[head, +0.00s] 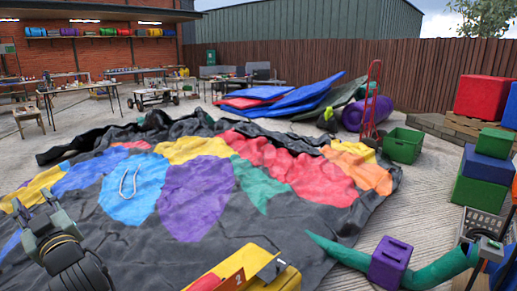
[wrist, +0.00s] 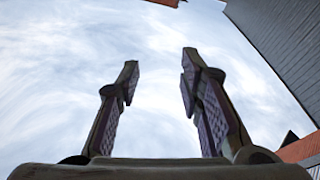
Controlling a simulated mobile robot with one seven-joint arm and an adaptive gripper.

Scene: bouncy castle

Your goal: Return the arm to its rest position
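My gripper (head: 33,205) is at the lower left of the head view, raised in front of the spread-out castle fabric. In the wrist view my gripper (wrist: 160,60) has its two fingers well apart, with only cloudy sky between them. It is open and holds nothing. The fingers point upward, and a roof edge and a bit of brick show at the borders of the wrist view. Most of my arm is out of view.
A multicoloured deflated fabric (head: 195,195) covers the ground ahead, with a pale rope loop (head: 128,182) on it. A yellow box (head: 262,270) is close at the front. A green tube with a purple block (head: 390,262) lies front right. Coloured blocks (head: 482,180) are stacked at right.

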